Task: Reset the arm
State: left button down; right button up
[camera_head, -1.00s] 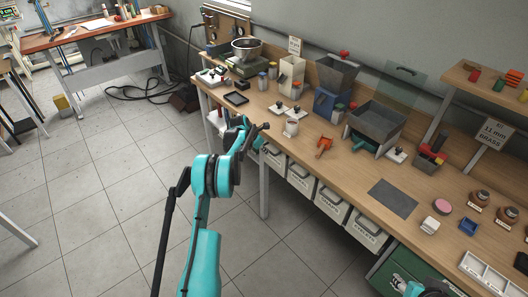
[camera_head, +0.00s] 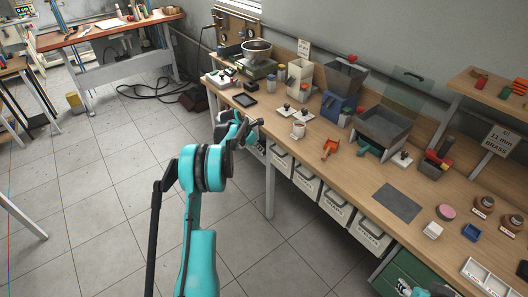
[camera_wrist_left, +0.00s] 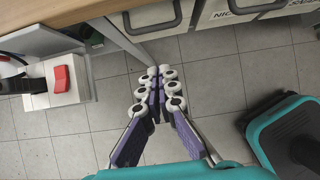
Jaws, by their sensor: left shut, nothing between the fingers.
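My left arm comes up from the bottom of the head view, teal and black. Its gripper (camera_head: 256,124) is small there, in front of the near edge of the workbench (camera_head: 345,165). In the left wrist view the gripper's purple-padded fingers (camera_wrist_left: 158,80) meet at the tips, with nothing between them, over the grey tiled floor (camera_wrist_left: 210,75).
White labelled drawers (camera_head: 307,182) hang under the bench's front edge. A bench leg (camera_head: 270,190) stands near my left arm. On top are a metal bowl (camera_head: 257,50), hoppers, an orange tool (camera_head: 330,148) and a dark mat (camera_head: 397,203). The floor at left is largely clear.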

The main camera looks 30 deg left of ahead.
pick_arm(q)
jog(key=s+d+r+m+y, duration=0.1)
jog(key=s+d+r+m, duration=1.3)
jog(key=d+r, duration=0.4)
jog(key=s+d+m, duration=0.5)
jog(key=s+m, duration=0.3)
jog(key=s, duration=0.5)
jog(key=s+d+f+m+t+y, duration=0.1)
jog(key=s+d+m, duration=0.4)
jog(key=s+m, duration=0.4)
jog(key=s, duration=0.3)
jog(key=shift+s+f+m+t, duration=0.3)
jog(key=shift+s, duration=0.1)
